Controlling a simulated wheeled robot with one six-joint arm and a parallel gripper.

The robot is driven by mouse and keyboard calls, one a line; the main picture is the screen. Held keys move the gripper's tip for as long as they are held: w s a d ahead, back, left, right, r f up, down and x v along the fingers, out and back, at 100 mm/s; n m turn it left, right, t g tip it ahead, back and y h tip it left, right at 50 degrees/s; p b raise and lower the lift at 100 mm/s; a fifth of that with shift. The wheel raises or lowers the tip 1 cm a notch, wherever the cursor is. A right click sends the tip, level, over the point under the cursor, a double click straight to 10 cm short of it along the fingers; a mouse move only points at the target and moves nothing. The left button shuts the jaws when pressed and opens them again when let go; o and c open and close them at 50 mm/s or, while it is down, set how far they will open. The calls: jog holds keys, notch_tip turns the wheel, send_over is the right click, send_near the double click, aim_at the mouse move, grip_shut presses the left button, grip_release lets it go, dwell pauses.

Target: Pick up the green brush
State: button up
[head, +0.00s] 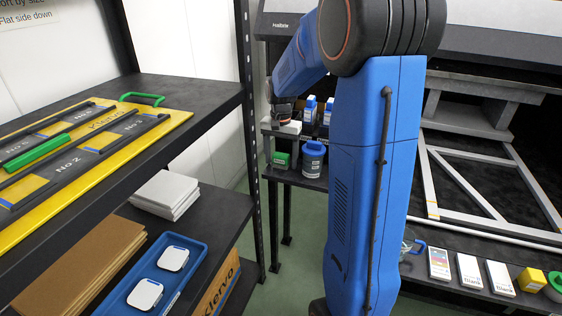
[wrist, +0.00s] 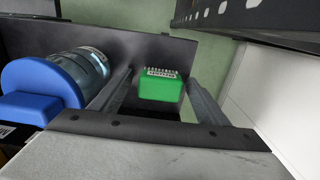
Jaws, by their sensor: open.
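The green brush (head: 281,159) is a small block on the low dark shelf beyond my arm. In the wrist view the green brush (wrist: 161,90) shows a row of pale bristles along its far upper edge. My gripper (head: 284,120) is above it in the head view, partly hidden by my own arm. In the wrist view the fingers of my gripper (wrist: 158,78) are spread apart, with the brush appearing between them. Nothing is held, and I cannot tell how much height separates the fingers from the brush.
A clear jar with a blue lid (wrist: 45,90) stands close left of the brush; it also shows in the head view (head: 313,160). Blue-and-white bottles (head: 310,108) stand on the ledge behind. A dark shelf rack (head: 200,95) with a yellow board (head: 150,130) is at left.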

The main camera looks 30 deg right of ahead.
aim_at(281, 155)
jog(key=shift+c, duration=0.4)
jog(key=c, duration=1.1)
jog(key=shift+r, duration=0.15)
jog(key=shift+c, duration=0.2)
notch_tip(281, 155, up, 10)
jog(key=shift+f, duration=0.1)
jog(key=shift+o, duration=1.1)
